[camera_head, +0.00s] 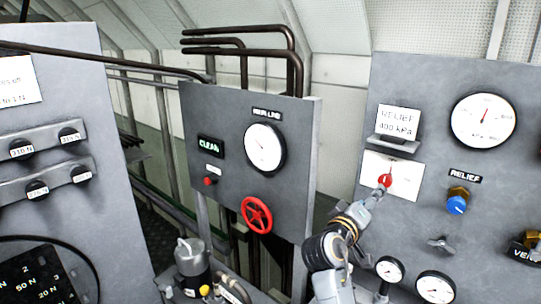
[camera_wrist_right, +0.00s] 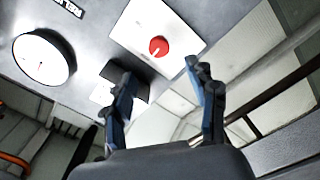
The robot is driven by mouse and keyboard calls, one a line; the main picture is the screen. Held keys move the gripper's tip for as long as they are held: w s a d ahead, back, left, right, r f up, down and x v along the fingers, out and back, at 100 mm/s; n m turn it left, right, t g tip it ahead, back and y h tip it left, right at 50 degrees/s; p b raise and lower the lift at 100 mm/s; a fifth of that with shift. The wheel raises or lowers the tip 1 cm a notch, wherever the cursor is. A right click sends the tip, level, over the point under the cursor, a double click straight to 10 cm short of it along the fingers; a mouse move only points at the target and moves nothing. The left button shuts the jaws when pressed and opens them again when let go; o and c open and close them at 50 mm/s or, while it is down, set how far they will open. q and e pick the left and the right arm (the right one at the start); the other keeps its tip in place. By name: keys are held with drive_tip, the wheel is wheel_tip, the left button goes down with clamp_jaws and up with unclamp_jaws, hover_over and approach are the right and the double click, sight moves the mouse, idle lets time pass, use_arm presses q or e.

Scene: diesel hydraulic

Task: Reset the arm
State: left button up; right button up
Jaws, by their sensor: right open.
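My right arm reaches up to the right-hand grey panel in the head view, with its gripper (camera_head: 374,194) just below a red knob (camera_head: 385,180) on a white plate (camera_head: 404,168). In the right wrist view my right gripper (camera_wrist_right: 165,90) is open and empty, its two fingers spread wide. The red knob (camera_wrist_right: 158,46) on its white plate (camera_wrist_right: 185,25) lies beyond the fingertips, apparently not between them. I cannot tell the exact gap to the panel. My left gripper is not in view.
The right panel (camera_head: 430,110) carries a large gauge (camera_head: 483,121), a blue knob (camera_head: 457,204), a wing handle (camera_head: 441,244) and small gauges (camera_head: 435,287) near the arm. A middle panel (camera_head: 215,115) has a red handwheel (camera_head: 257,215). Weights hang on the left panel (camera_head: 60,105).

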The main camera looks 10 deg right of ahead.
drive_tip(key=s+a+f+g+y, duration=0.1)
drive_tip(key=s+f+g+y, duration=0.15)
drive_tip(key=s+f, duration=0.65)
drive_tip(key=s+a+f+g+y, duration=0.15)
drive_tip(key=s+f+y, duration=0.25)
drive_tip(key=f, duration=0.9)
drive_tip(key=s+a+f+g+y, duration=0.1)
drive_tip(key=s+a+f+y, duration=0.25)
drive_tip(key=s, duration=0.45)
drive_tip(key=s+a+f+g+y, duration=0.2)
drive_tip(key=s+a, duration=0.2)
drive_tip(key=s, duration=0.3)
drive_tip(key=s+a+f+g+y, duration=0.1)
drive_tip(key=s+a+f+y, duration=0.2)
drive_tip(key=s, duration=0.5)
wheel_tip(320, 180, down, 31)
drive_tip(key=s+g+h+b, duration=0.1)
drive_tip(key=g+b, duration=0.1)
drive_tip(key=b, duration=0.2)
drive_tip(key=s+d+f+b, duration=0.2)
drive_tip(key=s+f+b, duration=0.1)
drive_tip(key=s+f, duration=1.3)
wheel_tip(320, 180, down, 3)
drive_tip(key=shift+s+d+f+n+g, duration=0.1)
drive_tip(key=shift+s+d+n+g, duration=0.2)
drive_tip(key=shift+s+n+g, duration=0.1)
